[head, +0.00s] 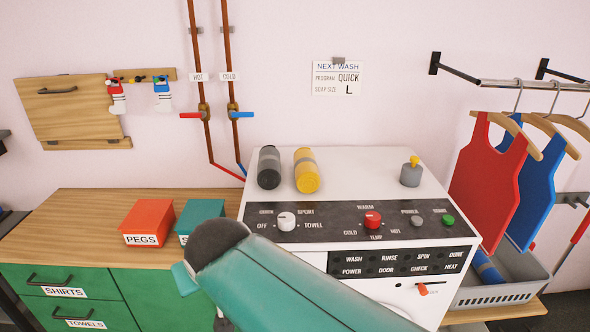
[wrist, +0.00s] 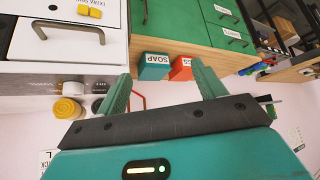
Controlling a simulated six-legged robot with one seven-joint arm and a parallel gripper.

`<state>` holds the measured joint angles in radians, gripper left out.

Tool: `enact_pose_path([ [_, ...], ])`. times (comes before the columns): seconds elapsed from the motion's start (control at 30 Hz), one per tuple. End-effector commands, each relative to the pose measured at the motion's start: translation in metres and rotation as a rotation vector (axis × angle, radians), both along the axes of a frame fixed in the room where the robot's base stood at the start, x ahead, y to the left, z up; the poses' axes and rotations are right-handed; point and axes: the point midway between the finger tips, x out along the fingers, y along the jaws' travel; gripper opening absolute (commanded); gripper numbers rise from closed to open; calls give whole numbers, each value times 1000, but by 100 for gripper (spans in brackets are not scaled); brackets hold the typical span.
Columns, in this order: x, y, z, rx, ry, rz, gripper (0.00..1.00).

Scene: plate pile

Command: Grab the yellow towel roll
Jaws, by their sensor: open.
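The yellow towel roll (head: 306,170), with a grey band around it, lies on the white washer's top at the back, just right of a dark grey roll (head: 269,167). In the wrist view, the yellow roll (wrist: 68,108) shows end-on at the left, outside the jaws, with the grey roll (wrist: 97,106) beside it. My gripper (wrist: 160,84) is open with nothing between its fingers. In the head view, my arm crosses the front of the washer. My gripper there is low and left of the washer, mostly hidden behind the arm, well apart from the yellow roll.
The washer (head: 361,163) has a control panel with knobs along its front. A grey bottle with a yellow cap (head: 411,175) stands at its right. A red box (head: 148,222) and a teal box (head: 200,217) stand on the wooden counter (head: 85,215). Pipes run down the wall behind.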

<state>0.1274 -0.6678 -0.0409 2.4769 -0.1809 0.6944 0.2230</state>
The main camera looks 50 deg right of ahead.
Motion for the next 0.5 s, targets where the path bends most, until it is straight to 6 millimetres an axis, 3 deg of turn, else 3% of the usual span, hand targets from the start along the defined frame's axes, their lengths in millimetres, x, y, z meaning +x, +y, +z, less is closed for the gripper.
enact_pose_path([
  [0.27,28,-105,17,-41,-210,-299,69],
  [0.37,34,-153,24,-53,-314,-405,69],
  [0.5,32,-233,32,-44,-487,-540,69],
])
